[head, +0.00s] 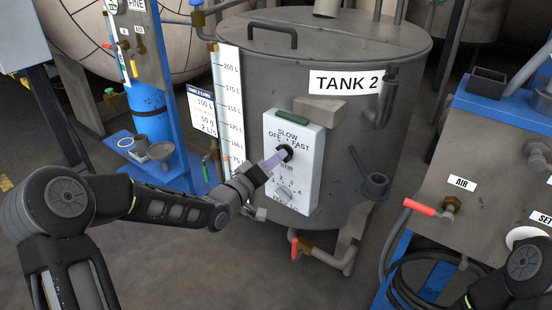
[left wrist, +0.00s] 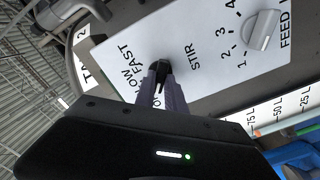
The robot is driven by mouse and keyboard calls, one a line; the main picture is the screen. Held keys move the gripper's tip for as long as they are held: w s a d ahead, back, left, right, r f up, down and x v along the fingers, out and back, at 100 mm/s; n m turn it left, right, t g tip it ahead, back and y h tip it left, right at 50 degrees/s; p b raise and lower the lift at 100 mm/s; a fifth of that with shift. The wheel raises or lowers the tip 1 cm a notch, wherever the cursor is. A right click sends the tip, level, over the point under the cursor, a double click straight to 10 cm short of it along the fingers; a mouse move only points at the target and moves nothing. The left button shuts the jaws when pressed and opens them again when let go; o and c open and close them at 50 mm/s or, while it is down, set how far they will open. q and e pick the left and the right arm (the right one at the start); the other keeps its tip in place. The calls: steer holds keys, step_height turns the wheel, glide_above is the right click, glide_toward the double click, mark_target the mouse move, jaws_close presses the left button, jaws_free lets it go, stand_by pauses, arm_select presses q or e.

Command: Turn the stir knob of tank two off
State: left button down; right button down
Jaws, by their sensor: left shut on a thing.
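The grey tank two (head: 240,100) carries a "TANK 2" label and a white control panel (head: 308,170) on its front. The black stir knob (head: 286,151) is on the upper part of the panel, with OFF, SLOW and FAST marked around it. It also shows in the left wrist view (left wrist: 159,68). My left gripper (head: 275,160) reaches in from the left and is shut on the stir knob; its two fingers show in the left wrist view (left wrist: 162,88). The fingers partly cover the knob, and I cannot tell which mark it points to. My right gripper is not in view.
A grey feed knob (head: 285,191) sits just below on the same panel. A red-handled drain valve (head: 295,248) is under the tank. A grey unit with an air valve (head: 450,206) stands at the right, a blue stand (head: 176,100) at the left.

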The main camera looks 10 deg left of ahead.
arm_select(q)
steer(key=c, duration=1.4)
jaws_free()
steer(key=shift+s, duration=0.1)
steer(key=p+v, duration=0.1)
steer(key=v, duration=0.6)
steer(key=shift+s, duration=0.3)
steer(key=shift+a+f, duration=0.1)
